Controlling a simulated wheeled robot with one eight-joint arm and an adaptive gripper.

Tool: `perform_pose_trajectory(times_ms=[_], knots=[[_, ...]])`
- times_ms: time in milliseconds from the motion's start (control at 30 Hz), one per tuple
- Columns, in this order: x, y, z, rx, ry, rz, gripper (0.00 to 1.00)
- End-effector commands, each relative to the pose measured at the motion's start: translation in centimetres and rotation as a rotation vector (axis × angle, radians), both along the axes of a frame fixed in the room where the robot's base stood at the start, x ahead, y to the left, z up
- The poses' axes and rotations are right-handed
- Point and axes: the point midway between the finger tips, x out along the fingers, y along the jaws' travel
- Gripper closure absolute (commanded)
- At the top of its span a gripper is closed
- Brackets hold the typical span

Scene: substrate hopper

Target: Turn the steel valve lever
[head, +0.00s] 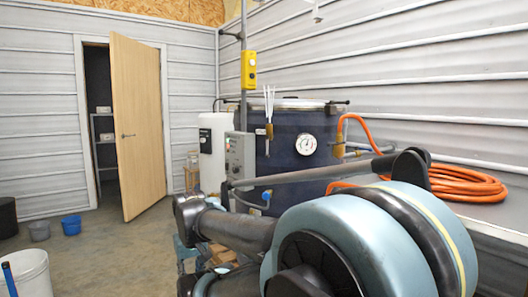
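A dark blue tank (286,140) with a steel lid and a round dial gauge (307,144) stands by the right wall. A small valve fitting (339,150) sits on its right side, where an orange hose (360,120) joins it. Another small fitting with a blue part (266,197) shows low on the tank's front. I cannot make out for certain which part is the steel valve lever. My arm fills the lower right foreground and hides the tank's lower part. My gripper's fingers do not show.
A grey control box (240,158) and a white cylinder (213,150) stand left of the tank. The orange hose lies coiled on a ledge at right. A wooden door (138,128) stands open at the back.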

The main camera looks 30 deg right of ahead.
Motion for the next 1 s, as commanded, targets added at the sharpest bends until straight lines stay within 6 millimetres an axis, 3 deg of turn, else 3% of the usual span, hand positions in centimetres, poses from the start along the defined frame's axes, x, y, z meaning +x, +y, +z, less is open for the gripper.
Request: perform_pose_trajectory(times_ms=[267,367,567,1000], knots=[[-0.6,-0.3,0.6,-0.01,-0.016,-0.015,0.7],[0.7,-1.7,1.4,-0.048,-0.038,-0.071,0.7],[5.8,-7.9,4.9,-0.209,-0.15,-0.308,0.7],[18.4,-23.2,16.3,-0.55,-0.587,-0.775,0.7]])
